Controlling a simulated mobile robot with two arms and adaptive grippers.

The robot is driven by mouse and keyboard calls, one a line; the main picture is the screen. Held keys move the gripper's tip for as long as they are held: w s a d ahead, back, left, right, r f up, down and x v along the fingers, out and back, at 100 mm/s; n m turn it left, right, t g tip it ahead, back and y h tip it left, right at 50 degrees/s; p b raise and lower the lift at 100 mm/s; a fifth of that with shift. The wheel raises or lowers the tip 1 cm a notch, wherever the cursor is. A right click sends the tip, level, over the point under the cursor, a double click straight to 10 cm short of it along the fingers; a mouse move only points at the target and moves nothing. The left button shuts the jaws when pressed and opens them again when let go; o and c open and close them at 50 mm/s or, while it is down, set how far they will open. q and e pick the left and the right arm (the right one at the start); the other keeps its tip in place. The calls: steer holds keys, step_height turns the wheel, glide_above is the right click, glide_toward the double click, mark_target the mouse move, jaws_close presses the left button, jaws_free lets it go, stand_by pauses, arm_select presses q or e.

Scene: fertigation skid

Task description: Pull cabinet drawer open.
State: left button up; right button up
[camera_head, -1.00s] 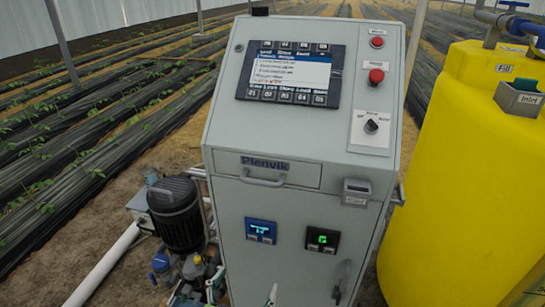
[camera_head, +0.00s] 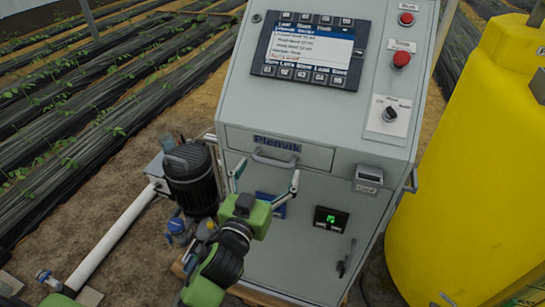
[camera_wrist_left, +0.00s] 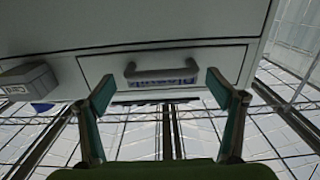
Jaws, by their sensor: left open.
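The grey cabinet (camera_head: 290,240) has a closed, shallow drawer (camera_head: 315,156) under its sloped panel, with a Plenvik label and a bar handle (camera_head: 274,161). My left gripper (camera_head: 266,178) is open and empty in front of the drawer. Its two fingers are spread to either side of the handle, just below it in the head view. In the left wrist view the handle (camera_wrist_left: 161,73) lies across the gap between the fingertips (camera_wrist_left: 158,86), apart from both. My right gripper is not in view.
A small grey box (camera_head: 367,178) sticks out right of the drawer. A lower door handle (camera_head: 346,258) and a display (camera_head: 331,218) are below. A yellow tank (camera_head: 450,180) stands close on the right, a black motor (camera_head: 190,178) and white pipe (camera_head: 110,240) on the left.

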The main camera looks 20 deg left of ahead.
mark_target(273, 163)
arm_select(q)
steer(key=shift+w, duration=1.6)
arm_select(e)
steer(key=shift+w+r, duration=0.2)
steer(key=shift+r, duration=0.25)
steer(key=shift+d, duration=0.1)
